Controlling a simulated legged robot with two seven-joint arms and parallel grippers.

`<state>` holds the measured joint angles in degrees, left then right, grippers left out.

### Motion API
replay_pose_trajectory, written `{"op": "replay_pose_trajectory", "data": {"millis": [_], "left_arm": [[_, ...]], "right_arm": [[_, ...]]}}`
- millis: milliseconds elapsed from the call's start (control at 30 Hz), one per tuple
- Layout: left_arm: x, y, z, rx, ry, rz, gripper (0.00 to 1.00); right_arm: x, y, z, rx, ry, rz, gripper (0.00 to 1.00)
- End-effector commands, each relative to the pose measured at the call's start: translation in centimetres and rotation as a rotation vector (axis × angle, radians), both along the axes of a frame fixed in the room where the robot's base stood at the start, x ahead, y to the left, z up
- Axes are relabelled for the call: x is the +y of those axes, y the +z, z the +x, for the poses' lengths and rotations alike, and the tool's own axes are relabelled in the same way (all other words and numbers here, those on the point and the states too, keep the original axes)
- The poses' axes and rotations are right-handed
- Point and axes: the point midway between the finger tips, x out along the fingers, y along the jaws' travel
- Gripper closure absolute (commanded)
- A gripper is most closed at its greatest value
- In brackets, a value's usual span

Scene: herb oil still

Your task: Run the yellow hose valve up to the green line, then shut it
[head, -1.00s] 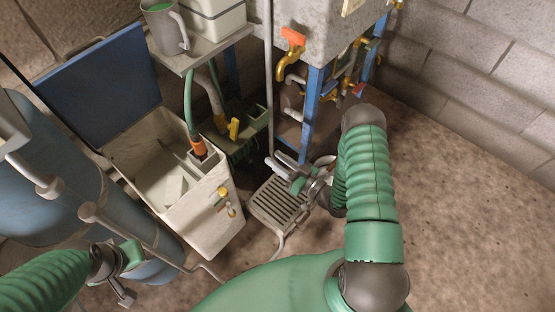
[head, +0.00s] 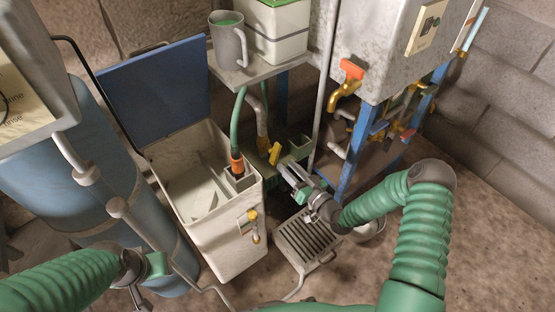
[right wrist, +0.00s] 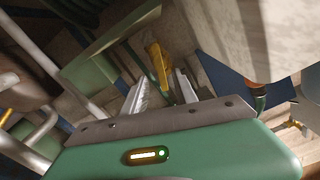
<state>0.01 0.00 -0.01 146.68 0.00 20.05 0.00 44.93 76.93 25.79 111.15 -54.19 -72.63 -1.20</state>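The yellow valve handle (head: 275,153) sits on a grey-brown hose beside the green tray (head: 300,146), below the shelf. In the right wrist view the yellow handle (right wrist: 157,62) appears between and just beyond my finger tips. My right gripper (head: 287,174) is close to the valve at its lower right. Its two pale fingers (right wrist: 160,82) are apart with nothing visibly held. My left gripper (head: 139,292) is low at the left, away from the valve; its fingers are too unclear to judge. I cannot make out a green line.
A cream tub (head: 223,222) with a raised blue lid (head: 150,95) stands left of the valve. A grey mug (head: 229,42) and white box (head: 277,35) stand on the shelf above. A blue frame leg (head: 356,150) is close to my right arm.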

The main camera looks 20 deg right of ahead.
Motion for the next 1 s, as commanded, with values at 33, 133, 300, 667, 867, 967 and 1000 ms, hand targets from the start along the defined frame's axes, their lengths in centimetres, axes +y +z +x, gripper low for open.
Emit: {"op": "replay_pose_trajectory", "data": {"millis": [33, 133, 300, 667, 867, 967, 1000], "left_arm": [[0.0, -0.8, 0.0, 0.0, 0.0, 0.0, 0.64], [0.0, -1.5, 0.0, 0.0, 0.0, 0.0, 0.64], [0.0, -2.1, 0.0, 0.0, 0.0, 0.0, 0.64], [0.0, -2.1, 0.0, 0.0, 0.0, 0.0, 0.64], [0.0, -2.1, 0.0, 0.0, 0.0, 0.0, 0.64], [0.0, -2.1, 0.0, 0.0, 0.0, 0.0, 0.64], [0.0, -2.1, 0.0, 0.0, 0.0, 0.0, 0.64]], "right_arm": [[0.5, -0.3, 1.3, -0.004, 0.002, -0.001, 0.66], [1.3, -0.3, 3.4, -0.004, 0.001, -0.001, 0.66], [2.1, -0.2, 5.8, -0.001, 0.0, 0.0, 0.66], [2.3, 0.0, 6.3, 0.0, 0.0, 0.001, 0.7], [2.3, 0.0, 6.3, 0.001, -0.001, 0.001, 0.96], [2.3, 0.0, 6.3, 0.0, -0.001, 0.0, 1.0], [2.3, 0.0, 6.3, 0.0, -0.001, 0.0, 1.0]]}}
